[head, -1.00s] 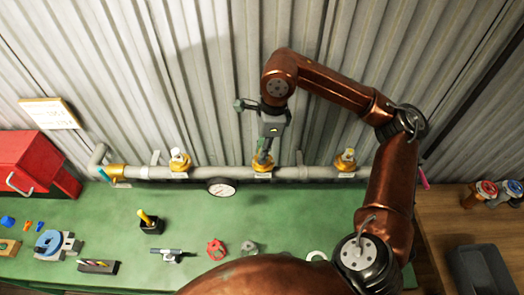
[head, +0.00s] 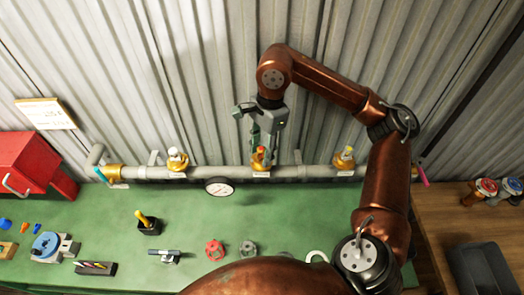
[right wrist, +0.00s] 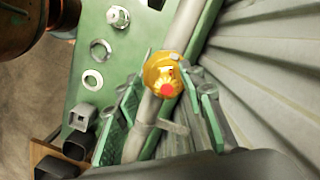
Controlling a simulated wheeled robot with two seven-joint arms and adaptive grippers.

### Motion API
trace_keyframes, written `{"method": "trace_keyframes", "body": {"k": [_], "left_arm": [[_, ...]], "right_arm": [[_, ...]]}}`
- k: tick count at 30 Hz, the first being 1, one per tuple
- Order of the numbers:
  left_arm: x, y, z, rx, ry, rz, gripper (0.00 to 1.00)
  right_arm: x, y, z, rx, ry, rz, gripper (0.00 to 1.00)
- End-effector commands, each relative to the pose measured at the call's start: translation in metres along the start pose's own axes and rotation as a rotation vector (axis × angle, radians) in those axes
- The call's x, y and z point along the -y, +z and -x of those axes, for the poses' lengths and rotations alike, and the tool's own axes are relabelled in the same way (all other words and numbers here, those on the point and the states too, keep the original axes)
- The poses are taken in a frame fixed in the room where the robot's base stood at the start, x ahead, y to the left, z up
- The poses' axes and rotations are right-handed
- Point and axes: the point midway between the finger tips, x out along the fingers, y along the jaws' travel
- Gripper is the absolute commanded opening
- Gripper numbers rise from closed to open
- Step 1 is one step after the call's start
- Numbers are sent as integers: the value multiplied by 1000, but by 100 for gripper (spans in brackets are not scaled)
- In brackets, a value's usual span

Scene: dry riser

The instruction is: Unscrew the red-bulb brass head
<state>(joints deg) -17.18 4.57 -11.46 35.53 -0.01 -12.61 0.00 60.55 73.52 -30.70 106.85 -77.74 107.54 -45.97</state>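The red-bulb brass head (head: 261,157) stands upright on the middle of the grey pipe (head: 215,173). It also shows in the right wrist view (right wrist: 163,76), with its red bulb facing the camera. My right gripper (head: 263,139) is just above and behind it in the head view. In the right wrist view its two green fingers stand well apart, one on each side of the line to the head, with nothing held between them. Two other brass heads, on the left (head: 177,160) and right (head: 344,159), sit on the same pipe. My left gripper is not in view.
A pressure gauge (head: 219,187) hangs in front of the pipe. The green bench (head: 120,215) carries a red valve wheel (head: 215,250), a yellow-handled tool (head: 145,219) and a vice (head: 50,246). A red box (head: 30,165) stands left. Corrugated wall rises close behind the pipe.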

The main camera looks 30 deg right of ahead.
Motion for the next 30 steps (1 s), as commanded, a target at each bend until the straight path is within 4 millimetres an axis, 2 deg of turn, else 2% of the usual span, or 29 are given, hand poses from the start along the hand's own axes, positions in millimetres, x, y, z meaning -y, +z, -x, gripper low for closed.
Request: {"method": "trace_keyframes", "body": {"k": [10,18,26,30], "left_arm": [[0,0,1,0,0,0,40],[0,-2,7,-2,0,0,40],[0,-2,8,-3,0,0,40],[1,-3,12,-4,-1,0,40]], "right_arm": [[2,-1,0,0,-9,-53,39],[3,1,0,0,-63,-393,39],[4,1,-1,0,-85,-539,39],[5,1,0,0,-111,-701,39]]}}
